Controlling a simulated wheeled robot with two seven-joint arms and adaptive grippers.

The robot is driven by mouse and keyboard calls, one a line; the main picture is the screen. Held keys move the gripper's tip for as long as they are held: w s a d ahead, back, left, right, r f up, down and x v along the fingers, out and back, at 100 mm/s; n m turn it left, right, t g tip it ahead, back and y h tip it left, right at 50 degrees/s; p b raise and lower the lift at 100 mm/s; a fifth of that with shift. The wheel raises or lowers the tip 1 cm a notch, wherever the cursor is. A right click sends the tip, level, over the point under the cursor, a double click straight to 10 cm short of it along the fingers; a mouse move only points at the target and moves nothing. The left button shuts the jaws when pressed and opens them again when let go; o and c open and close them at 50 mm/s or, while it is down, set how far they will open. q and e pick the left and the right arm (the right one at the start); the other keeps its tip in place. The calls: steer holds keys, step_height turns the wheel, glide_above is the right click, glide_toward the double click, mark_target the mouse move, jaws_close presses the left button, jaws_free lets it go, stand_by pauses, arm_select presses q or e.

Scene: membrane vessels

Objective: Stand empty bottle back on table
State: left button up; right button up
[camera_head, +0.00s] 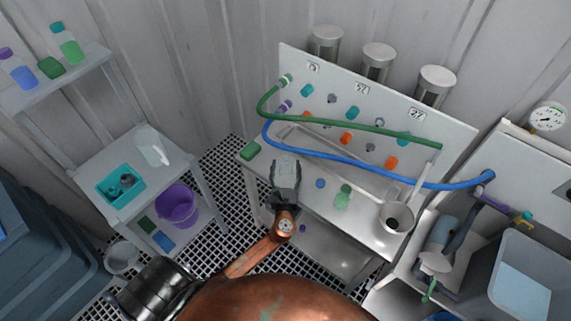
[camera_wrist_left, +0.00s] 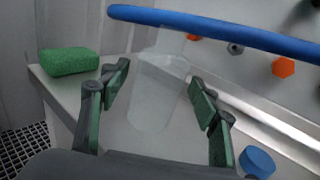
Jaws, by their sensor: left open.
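A pale, see-through empty bottle (camera_wrist_left: 156,95) is between the fingers of my left gripper (camera_wrist_left: 155,105) in the left wrist view. The fingers are open, one on each side, with gaps between them and the bottle. The bottle is by the front left part of the table (camera_head: 331,207), and its far end is close to the blue hose. In the head view my left gripper (camera_head: 286,190) is over the table's front edge, and the pale bottle (camera_head: 285,165) shows faintly there. I cannot tell whether its base rests fully on the table. My right gripper is not in view.
A green sponge (camera_head: 250,151) lies on the table's left corner. A blue hose (camera_head: 350,160) and a green hose (camera_head: 345,124) cross before the panel.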

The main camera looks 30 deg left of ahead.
arm_select(q)
steer(key=v, duration=1)
steer(key=shift+s+p, duration=0.25)
steer(key=shift+p, duration=0.05)
